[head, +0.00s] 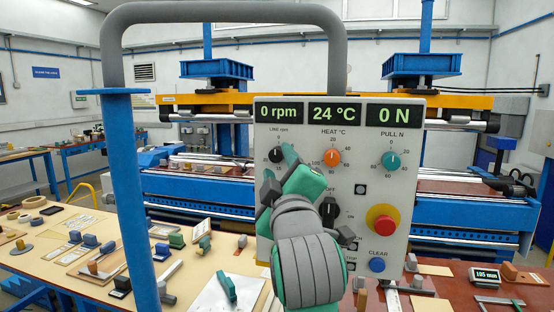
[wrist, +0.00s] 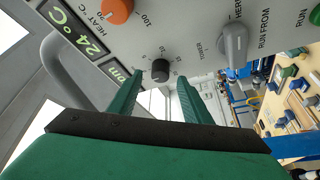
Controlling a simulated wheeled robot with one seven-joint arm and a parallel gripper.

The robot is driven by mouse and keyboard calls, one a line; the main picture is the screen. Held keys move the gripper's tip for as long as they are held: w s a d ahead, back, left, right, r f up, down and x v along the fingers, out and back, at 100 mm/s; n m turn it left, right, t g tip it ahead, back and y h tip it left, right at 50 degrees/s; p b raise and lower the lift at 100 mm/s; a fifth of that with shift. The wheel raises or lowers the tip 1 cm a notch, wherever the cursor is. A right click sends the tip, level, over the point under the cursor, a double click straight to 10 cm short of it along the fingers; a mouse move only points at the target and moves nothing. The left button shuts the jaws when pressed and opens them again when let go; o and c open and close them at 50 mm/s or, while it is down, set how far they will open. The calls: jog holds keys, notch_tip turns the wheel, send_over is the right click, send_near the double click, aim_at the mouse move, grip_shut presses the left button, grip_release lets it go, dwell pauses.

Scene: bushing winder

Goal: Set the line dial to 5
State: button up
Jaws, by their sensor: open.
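The line dial (head: 278,155) is a small black knob at the upper left of the grey control panel (head: 345,180), under a display (head: 280,112) reading 0 rpm. My gripper (head: 280,170) is in front of it and partly covers its scale. In the wrist view the dial (wrist: 160,71) shows between the two green fingertips (wrist: 160,82), one on each side. The jaws are open, with gaps beside the knob; I cannot tell whether either finger touches it. The exact pointer position is too small to read.
The orange heat dial (head: 331,158) and teal pull dial (head: 391,161) are to the right. Below are a black selector (head: 328,211), a red stop button (head: 382,218) and a blue clear button (head: 377,264). A grey tube frame (head: 225,12) arches above the panel.

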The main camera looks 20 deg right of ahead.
aim_at(276, 158)
jog(key=shift+x, duration=1.65)
jog(key=c, duration=1.1)
jog(key=shift+m, duration=0.3)
jog(key=m, duration=0.1)
jog(key=m+h, duration=0.1)
jog(key=m, duration=0.1)
jog(key=shift+w+a+f+t+h, duration=0.1)
jog(key=shift+a+f+t+h, duration=0.05)
jog(key=shift+t+h, duration=0.15)
jog(key=m+h, duration=0.1)
jog(key=m, duration=0.1)
jog(key=m+h, duration=0.1)
jog(key=m, duration=0.2)
jog(key=shift+a+f+h, duration=0.1)
jog(key=shift+h, duration=0.2)
jog(key=m+h, duration=0.2)
jog(key=m, duration=0.1)
jog(key=m+g+h, duration=0.1)
jog(key=m+h, duration=0.1)
jog(key=m, duration=0.2)
jog(key=shift+m, duration=0.3)
jog(key=shift+m+g, duration=0.3)
jog(key=shift+m, duration=0.1)
